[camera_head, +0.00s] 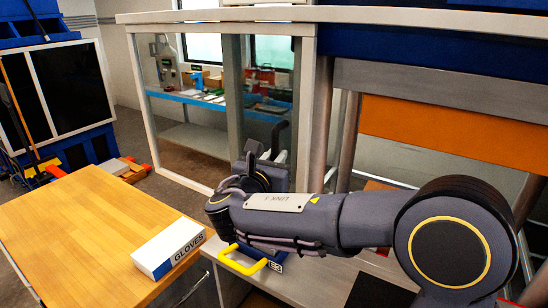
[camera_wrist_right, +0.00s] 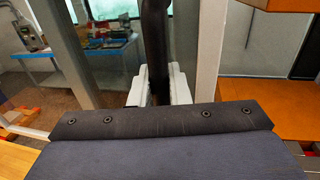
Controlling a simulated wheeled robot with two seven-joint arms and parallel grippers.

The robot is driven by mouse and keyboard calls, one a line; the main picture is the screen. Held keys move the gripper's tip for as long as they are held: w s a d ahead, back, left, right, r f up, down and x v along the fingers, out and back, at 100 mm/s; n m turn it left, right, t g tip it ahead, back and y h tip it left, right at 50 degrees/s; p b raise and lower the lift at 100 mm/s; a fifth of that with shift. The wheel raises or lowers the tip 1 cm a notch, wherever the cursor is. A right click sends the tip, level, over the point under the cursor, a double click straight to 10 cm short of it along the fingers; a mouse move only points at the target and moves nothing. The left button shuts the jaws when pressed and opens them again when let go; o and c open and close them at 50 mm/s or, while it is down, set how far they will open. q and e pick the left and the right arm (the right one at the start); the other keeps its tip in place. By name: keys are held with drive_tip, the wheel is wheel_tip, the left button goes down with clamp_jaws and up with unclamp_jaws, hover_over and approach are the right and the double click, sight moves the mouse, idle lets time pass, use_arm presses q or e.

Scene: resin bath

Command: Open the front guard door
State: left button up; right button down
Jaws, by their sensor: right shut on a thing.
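The front guard door is a clear panel in a pale frame (camera_head: 140,90) in the head view. It stands at the back, left of the grey and orange machine. Its dark upright handle bar (camera_wrist_right: 156,40) shows in the right wrist view. My right gripper (camera_wrist_right: 158,86) has its pale fingers on either side of this bar and is shut on it. In the head view my right arm reaches in from the right and its wrist mostly hides the fingers and the handle. I cannot tell whether the door is ajar. My left gripper is in neither view.
A wooden table (camera_head: 85,235) stands at the left with a white gloves box (camera_head: 170,248) at its right edge. A yellow handle (camera_head: 243,262) sits below my right forearm. A blue-edged bench (camera_head: 195,100) shows through the panel. A blue cabinet (camera_head: 70,85) stands far left.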

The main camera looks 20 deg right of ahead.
drive_tip(key=c, duration=1.5)
unclamp_jaws()
drive_tip(key=shift+o, duration=0.2)
drive_tip(key=shift+s, duration=0.1)
drive_tip(key=b+v, duration=0.2)
drive_tip(key=v, duration=0.5)
drive_tip(key=shift+s+a, duration=0.25)
drive_tip(key=shift+s, duration=0.05)
